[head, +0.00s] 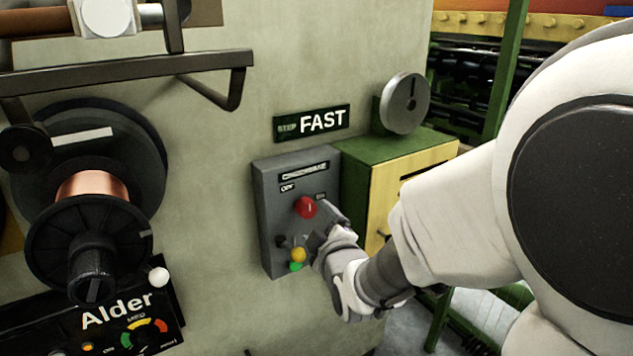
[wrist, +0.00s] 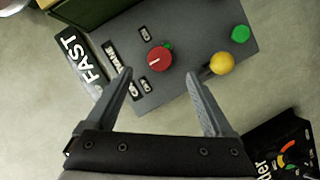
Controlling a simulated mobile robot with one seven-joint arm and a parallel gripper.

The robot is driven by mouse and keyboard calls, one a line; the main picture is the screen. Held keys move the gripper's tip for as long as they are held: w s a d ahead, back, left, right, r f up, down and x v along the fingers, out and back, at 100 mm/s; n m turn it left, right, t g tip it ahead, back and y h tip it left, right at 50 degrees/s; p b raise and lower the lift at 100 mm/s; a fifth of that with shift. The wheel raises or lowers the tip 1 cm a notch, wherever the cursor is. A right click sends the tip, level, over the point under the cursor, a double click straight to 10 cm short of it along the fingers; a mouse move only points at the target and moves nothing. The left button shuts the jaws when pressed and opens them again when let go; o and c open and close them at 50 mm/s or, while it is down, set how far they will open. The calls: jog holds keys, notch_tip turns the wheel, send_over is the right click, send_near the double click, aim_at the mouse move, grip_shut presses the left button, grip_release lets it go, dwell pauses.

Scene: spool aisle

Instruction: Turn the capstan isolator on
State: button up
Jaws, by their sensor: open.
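The isolator is a red rotary knob (head: 305,207) with a white pointer line, on a grey control box (head: 266,215) fixed to the pale machine wall. The knob also shows in the wrist view (wrist: 158,58), with a little green behind its edge. Small labels sit beside it, and a title plate (head: 304,172) is too blurred to read surely. I cannot tell which label the pointer marks. My gripper (wrist: 160,75) is open and empty. Its fingers point at the box, with the knob between and slightly beyond the fingertips. In the head view my gripper (head: 322,238) is just lower right of the knob.
A yellow ball knob (head: 298,255) and green button (head: 295,267) sit below the red knob; the right finger is near the yellow one. A FAST sign (head: 322,120) is above. A green-yellow cabinet (head: 395,170) stands right. A copper spool (head: 92,188) and Alder panel (head: 120,320) are left.

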aim_at(309, 211)
jog(key=x, duration=0.8)
jog(key=shift+w, duration=0.15)
jog(key=c, duration=1.4)
